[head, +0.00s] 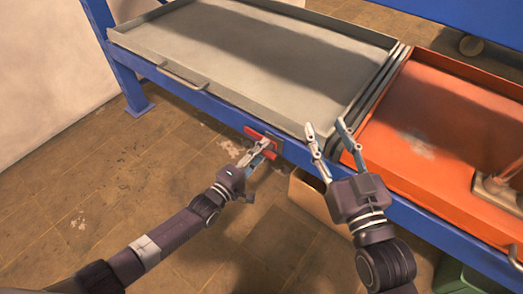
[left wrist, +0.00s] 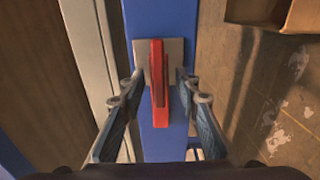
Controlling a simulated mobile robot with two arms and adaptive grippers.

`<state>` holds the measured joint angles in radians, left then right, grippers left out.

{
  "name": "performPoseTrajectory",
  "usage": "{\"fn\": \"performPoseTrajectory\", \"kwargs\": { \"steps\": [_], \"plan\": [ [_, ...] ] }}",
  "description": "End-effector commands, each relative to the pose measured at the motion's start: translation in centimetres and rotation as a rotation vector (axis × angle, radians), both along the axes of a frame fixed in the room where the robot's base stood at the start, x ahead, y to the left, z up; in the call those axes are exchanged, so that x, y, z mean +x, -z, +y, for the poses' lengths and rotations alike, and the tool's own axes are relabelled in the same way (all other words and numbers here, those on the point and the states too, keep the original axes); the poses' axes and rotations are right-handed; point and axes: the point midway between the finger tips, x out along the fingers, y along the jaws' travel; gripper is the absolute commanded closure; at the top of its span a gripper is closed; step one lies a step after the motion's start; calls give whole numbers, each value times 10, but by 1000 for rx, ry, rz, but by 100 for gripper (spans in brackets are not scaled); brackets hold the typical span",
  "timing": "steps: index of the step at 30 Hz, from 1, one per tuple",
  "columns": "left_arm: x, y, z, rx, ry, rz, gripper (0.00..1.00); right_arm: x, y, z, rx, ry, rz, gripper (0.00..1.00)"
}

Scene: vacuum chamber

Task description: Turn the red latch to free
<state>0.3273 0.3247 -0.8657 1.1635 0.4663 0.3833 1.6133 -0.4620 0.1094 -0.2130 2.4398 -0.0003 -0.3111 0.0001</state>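The red latch (head: 256,134) is on the front blue beam, below the grey tray. In the left wrist view the red latch (left wrist: 158,88) sits on a small grey plate (left wrist: 143,60) and lies lengthwise along the beam. My left gripper (head: 264,148) is at the latch and partly hides it in the head view. In the left wrist view its fingers (left wrist: 158,78) are spread, one on each side of the latch, with gaps between. My right gripper (head: 326,127) is open and empty, to the right of the latch, near the tray's front corner.
The grey tray (head: 185,38) with a front handle (head: 183,77) lies above the beam (head: 215,104). An orange tray (head: 415,105) is to its right. A cardboard box (head: 308,196) stands on the floor under the beam. The floor at left is clear.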

Motion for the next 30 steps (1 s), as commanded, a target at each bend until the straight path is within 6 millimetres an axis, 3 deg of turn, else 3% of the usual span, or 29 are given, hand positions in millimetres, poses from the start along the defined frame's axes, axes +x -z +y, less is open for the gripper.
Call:
{"fn": "performPoseTrajectory", "kwargs": {
  "steps": [8, 21, 30],
  "plan": [
    [-16, 1, 12, 1, 0, 0, 70, 0, 1, -1, -2, 1, 3, 60],
    [-85, 1, 62, 2, 0, 2, 70, 0, 1, 0, -1, 0, 2, 60],
    [-97, 0, 71, 1, -1, -1, 70, 0, 1, 0, 0, 0, 1, 60]
  ]
}}
